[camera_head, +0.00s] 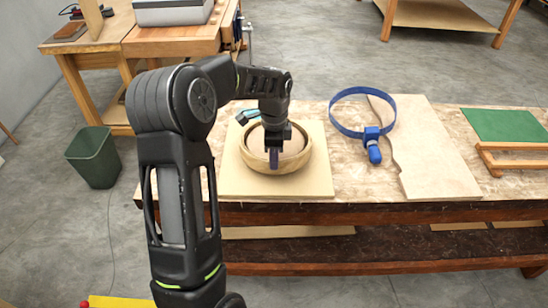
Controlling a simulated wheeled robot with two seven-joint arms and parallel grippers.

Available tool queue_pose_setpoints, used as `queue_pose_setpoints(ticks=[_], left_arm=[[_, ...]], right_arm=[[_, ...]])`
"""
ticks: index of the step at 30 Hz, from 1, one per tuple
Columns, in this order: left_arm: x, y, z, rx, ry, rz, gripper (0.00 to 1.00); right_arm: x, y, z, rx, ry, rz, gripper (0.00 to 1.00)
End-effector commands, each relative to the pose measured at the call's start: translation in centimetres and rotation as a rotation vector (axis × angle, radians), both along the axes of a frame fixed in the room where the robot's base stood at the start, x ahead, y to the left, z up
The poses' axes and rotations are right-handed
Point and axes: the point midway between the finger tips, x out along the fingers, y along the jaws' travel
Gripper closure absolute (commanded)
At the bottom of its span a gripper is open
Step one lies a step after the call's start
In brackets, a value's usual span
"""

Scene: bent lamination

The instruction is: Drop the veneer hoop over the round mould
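A pale wooden ring, which looks like the veneer hoop (306,162), is around a brown round disc, which looks like the mould (291,146). Both are over a square light board (235,178) on the workbench. I cannot tell how low the hoop sits on the mould. My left gripper (274,158) points down over the ring, with a dark bluish fingertip at the near rim. The gripper body hides part of the disc and ring. I cannot tell whether its fingers are closed on the rim. My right gripper is not in view.
A blue band clamp (373,133) lies right of the board, partly on a thin wavy-edged wooden sheet (433,150). A teal-handled item (247,115) lies behind the ring. A green mat (503,124) and a wooden frame (486,160) are far right. A green bin (93,158) stands on the floor.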

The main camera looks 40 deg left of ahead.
Motion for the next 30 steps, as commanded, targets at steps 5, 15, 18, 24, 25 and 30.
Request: queue_pose_setpoints(ticks=[5, 15, 18, 24, 25, 30], left_arm=[[0.1, 0.1, -0.2, 0.002, -0.002, 0.001, 0.67], [0.1, 0.2, -0.1, 0.004, -0.005, 0.001, 0.67], [0.1, 0.2, -0.2, 0.004, -0.003, 0.001, 0.67], [0.1, 0.2, 0.8, 0.004, -0.006, 0.001, 0.67], [0.1, 0.2, 1.2, 0.004, -0.006, 0.001, 0.67], [0.1, 0.0, 3.9, 0.003, -0.008, 0.001, 0.67]], right_arm=[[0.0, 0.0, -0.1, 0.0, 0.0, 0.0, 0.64], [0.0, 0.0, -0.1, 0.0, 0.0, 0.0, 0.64], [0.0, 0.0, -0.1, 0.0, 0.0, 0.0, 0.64], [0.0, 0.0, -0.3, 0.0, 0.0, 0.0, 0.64], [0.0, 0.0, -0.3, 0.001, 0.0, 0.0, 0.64], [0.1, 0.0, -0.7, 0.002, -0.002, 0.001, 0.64]])
